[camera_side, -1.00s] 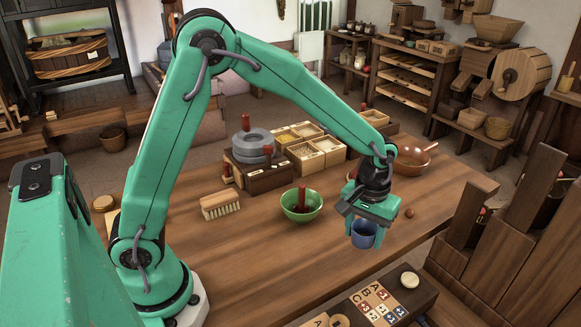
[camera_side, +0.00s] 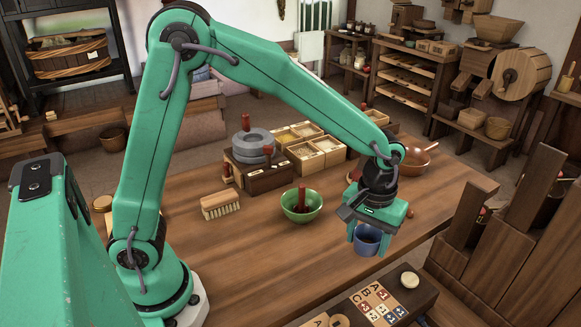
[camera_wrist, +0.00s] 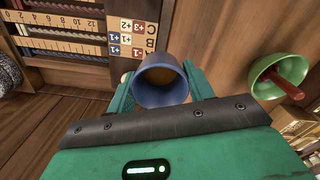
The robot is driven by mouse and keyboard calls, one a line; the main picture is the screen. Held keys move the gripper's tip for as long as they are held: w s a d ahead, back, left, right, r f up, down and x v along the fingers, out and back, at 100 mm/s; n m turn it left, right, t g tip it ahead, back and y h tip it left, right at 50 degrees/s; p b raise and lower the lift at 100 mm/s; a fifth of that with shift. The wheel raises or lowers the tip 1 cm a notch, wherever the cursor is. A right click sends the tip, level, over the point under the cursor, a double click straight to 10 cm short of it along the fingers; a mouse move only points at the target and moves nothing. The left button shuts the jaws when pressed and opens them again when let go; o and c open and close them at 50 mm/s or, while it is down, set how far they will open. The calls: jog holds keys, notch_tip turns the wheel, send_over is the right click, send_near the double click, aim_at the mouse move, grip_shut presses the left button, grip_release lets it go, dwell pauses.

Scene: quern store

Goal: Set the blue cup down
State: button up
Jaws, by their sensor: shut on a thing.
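The blue cup (camera_side: 368,241) is held between the fingers of my gripper (camera_side: 367,238), which is shut on it. In the side view it hangs near the table's front right edge; whether its base touches the wood cannot be told. In the wrist view the cup (camera_wrist: 160,96) sits between the two green fingers (camera_wrist: 161,92), and something brown shows inside it. The wooden table (camera_side: 270,255) lies below.
A green bowl (camera_side: 312,206) with a dark red stick in it stands left of my gripper. A brush (camera_side: 220,206), a stone quern (camera_side: 250,147) and wooden boxes (camera_side: 305,155) stand farther back. A lettered board (camera_side: 378,302) lies at the front. The table's middle front is clear.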

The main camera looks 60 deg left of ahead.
jog(key=shift+s, duration=0.1)
jog(key=shift+s+r, duration=0.1)
jog(key=shift+s, duration=0.15)
jog(key=s+a+m, duration=0.2)
jog(key=s, duration=1.3)
jog(key=shift+s, duration=0.15)
send_over(298, 266)
notch_tip(298, 266, down, 7)
jog(key=shift+f, duration=2)
